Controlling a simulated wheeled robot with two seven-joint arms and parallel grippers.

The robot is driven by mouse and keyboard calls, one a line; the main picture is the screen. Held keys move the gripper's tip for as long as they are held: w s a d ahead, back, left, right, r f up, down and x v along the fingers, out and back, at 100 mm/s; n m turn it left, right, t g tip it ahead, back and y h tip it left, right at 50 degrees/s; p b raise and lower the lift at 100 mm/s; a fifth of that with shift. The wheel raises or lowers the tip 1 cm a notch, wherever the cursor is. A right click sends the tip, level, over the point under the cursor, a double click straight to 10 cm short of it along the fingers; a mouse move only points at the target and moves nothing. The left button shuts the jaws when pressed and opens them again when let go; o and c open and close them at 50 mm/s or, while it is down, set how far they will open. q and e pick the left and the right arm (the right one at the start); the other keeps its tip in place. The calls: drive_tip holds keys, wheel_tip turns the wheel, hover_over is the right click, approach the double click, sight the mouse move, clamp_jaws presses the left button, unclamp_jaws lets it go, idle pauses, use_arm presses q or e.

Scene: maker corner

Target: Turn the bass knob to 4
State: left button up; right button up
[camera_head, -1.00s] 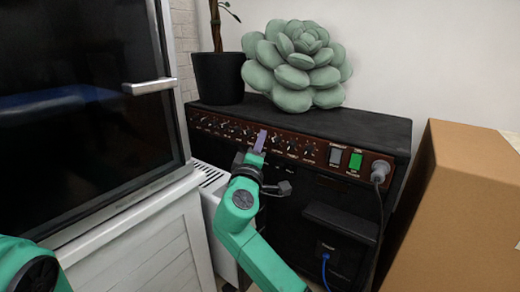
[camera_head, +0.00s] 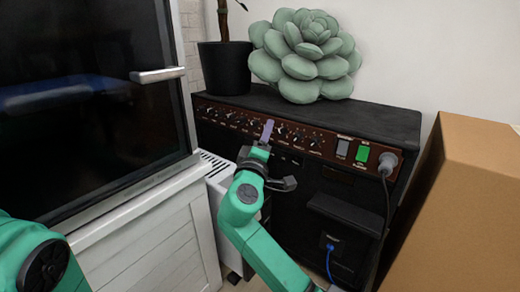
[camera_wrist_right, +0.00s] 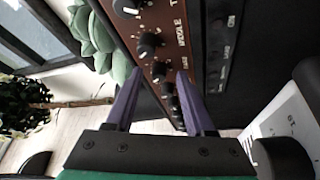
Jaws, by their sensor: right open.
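The black amplifier (camera_head: 290,170) has a brown panel with a row of dark knobs. My right gripper (camera_head: 267,131) is in front of this row, its purple fingers pointing at the panel. In the right wrist view my right gripper (camera_wrist_right: 160,74) is open, with a finger on each side of the knob row. A dark knob (camera_wrist_right: 160,70), beside a small label that seems to read BASS, shows between the fingertips. I cannot tell whether they touch it. The knob marked MIDDLE (camera_wrist_right: 150,42) is just beyond. My left arm shows at the lower left, but its gripper is out of view.
A succulent-shaped cushion (camera_head: 305,55) and a black plant pot (camera_head: 224,68) stand on the amplifier. A plug (camera_head: 388,160) with a cable sits at the panel's right end. A cardboard box (camera_head: 465,205) is at right, a white cabinet (camera_head: 150,235) at left.

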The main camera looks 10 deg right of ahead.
drive_tip(key=p+v, duration=0.4)
drive_tip(key=v, duration=0.9)
drive_tip(key=shift+s+a+f, duration=0.15)
drive_tip(key=shift+s, duration=0.15)
